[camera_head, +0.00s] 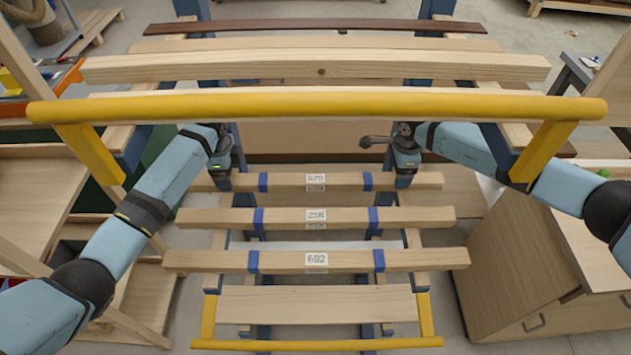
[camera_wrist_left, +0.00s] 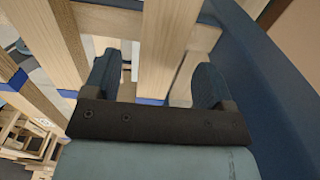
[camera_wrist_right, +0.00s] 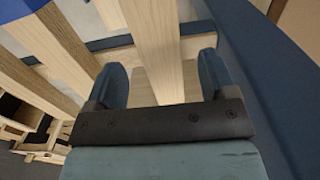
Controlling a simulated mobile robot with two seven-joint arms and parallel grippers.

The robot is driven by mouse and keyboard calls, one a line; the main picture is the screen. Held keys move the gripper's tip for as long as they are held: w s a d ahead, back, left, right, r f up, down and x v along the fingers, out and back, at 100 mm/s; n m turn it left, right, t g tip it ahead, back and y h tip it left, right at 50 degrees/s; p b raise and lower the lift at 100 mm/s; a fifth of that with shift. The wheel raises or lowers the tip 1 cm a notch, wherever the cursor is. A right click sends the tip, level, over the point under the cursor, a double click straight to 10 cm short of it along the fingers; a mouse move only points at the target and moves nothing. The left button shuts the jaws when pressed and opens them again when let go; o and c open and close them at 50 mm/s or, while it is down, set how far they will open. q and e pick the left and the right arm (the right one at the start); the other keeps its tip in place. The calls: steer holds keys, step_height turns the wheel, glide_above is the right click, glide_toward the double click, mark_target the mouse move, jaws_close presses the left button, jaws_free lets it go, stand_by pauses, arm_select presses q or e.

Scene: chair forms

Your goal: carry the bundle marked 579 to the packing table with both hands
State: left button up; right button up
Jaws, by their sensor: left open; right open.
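The bundle whose label seems to read 579 (camera_head: 290,181) is a pale timber with blue bands, lying level across the rack's far lower arms. My left gripper (camera_head: 226,172) is at its left part and my right gripper (camera_head: 405,172) at its right part, outside the bands. In the left wrist view my left gripper (camera_wrist_left: 157,82) is open, with a timber between its fingers. In the right wrist view my right gripper (camera_wrist_right: 163,78) is open, also with a timber between its fingers. The fingertips are mostly hidden in the head view. I cannot tell which surface is the packing table.
Bundles marked 226 (camera_head: 290,217) and 692 (camera_head: 290,260) lie nearer on the rack. A yellow bar (camera_head: 320,106) and long boards (camera_head: 320,68) cross above my forearms. A wooden cabinet (camera_head: 520,265) stands close at right, wooden shelving (camera_head: 35,200) at left.

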arm_select(q)
steer(key=shift+f, duration=1.85)
arm_select(e)
steer(key=shift+f, duration=1.75)
arm_select(q)
steer(key=shift+c, duration=0.4)
arm_select(e)
steer(key=shift+c, duration=0.4)
arm_select(q)
steer(key=shift+r, duration=0.1)
jaws_close()
arm_select(e)
jaws_close()
